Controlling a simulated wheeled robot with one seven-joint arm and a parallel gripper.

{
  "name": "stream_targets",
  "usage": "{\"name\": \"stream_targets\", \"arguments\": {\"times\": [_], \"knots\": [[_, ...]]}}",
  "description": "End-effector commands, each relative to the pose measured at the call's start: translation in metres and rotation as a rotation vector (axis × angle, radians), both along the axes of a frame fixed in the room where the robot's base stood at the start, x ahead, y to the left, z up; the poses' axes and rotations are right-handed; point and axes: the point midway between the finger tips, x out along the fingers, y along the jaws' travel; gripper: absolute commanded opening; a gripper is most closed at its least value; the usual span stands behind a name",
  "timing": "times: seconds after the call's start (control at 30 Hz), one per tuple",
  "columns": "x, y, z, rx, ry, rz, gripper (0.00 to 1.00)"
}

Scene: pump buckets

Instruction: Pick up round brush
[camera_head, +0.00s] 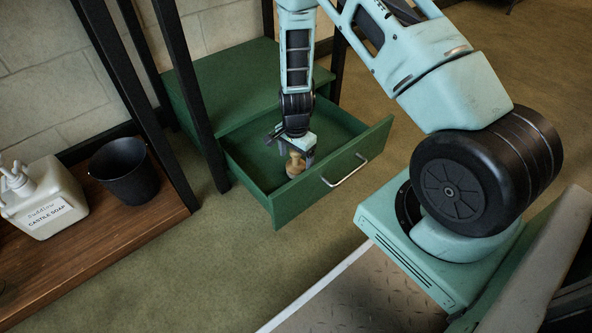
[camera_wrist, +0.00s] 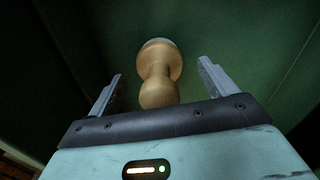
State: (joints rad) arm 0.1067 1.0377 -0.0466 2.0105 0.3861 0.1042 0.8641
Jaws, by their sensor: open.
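The round brush (camera_head: 295,164) is a small tan wooden piece with a rounded knob and a wider head. It is in the open green drawer (camera_head: 290,212), near the drawer's front. In the wrist view the brush (camera_wrist: 159,72) lies between the two grey fingers, its knob end closest to the palm. My gripper (camera_head: 294,154) points down into the drawer over the brush. In the wrist view my gripper (camera_wrist: 160,85) is open, with a gap on each side of the brush. The brush's bristles are mostly hidden.
The drawer's walls rise around my gripper, and its front has a metal handle (camera_head: 345,171). Black frame posts (camera_head: 190,95) stand at the left. A wooden shelf (camera_head: 95,250) holds a castile soap bottle (camera_head: 45,200) and a black bucket (camera_head: 124,172).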

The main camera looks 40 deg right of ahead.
Motion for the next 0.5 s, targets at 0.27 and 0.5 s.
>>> {"name": "stream_targets", "arguments": {"times": [0.27, 0.5], "knots": [[-0.0002, -0.0002, -0.0180, 0.000, 0.000, 0.000, 0.84], [-0.0004, -0.0004, -0.0176, 0.000, 0.000, 0.000, 0.45]]}}
